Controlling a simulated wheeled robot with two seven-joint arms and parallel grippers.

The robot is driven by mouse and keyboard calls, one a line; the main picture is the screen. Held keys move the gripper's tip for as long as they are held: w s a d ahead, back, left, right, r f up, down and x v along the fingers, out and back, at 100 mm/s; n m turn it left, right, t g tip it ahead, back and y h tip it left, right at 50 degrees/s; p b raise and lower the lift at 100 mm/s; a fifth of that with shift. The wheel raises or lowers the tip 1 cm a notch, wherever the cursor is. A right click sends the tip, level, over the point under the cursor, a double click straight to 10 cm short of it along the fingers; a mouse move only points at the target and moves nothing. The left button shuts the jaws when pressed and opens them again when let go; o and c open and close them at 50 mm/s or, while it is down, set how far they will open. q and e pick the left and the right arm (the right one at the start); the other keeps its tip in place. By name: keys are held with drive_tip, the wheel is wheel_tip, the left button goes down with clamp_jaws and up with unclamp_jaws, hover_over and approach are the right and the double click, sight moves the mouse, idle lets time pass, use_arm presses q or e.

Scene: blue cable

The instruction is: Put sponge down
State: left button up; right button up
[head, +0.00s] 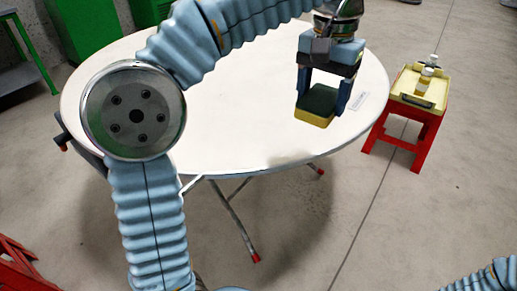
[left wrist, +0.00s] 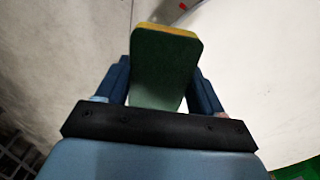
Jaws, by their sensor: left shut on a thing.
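The sponge (head: 316,106) is a block with a dark green top and a yellow lower layer. In the head view it is between the fingers of my left gripper (head: 322,100), over the right part of the round white table (head: 230,140). My left gripper is shut on it. I cannot tell whether the sponge's underside touches the table. In the left wrist view the sponge (left wrist: 163,65) shows its green face and a yellow far edge between the blue fingers. My right gripper is not in view; only a piece of blue arm shows at the bottom right of the head view.
A red stool (head: 402,137) with a yellow tray (head: 407,101) and small bottles (head: 425,80) stands right of the table. Green cabinets (head: 88,25) stand at the back left. The table's middle is clear.

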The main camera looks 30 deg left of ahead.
use_arm(q)
drive_tip(key=shift+s+f, duration=0.1)
drive_tip(key=shift+s, duration=0.1)
drive_tip(key=w+a+f+b, duration=0.15)
drive_tip(key=a+f, duration=0.25)
drive_tip(key=a, duration=0.4)
hover_over(264, 136)
drive_tip(key=d, duration=0.1)
wheel_tip(264, 136, down, 4)
drive_tip(key=shift+s+d+f, duration=0.1)
drive_tip(key=shift+s, duration=0.05)
drive_tip(key=shift+a+f, duration=0.45)
drive_tip(key=shift+f, duration=0.1)
drive_tip(key=shift+a+f+b, duration=0.2)
drive_tip(key=shift+f+b, duration=0.3)
drive_tip(key=shift+f, duration=1.25)
drive_tip(key=shift+f, duration=0.1)
drive_tip(key=o, duration=1)
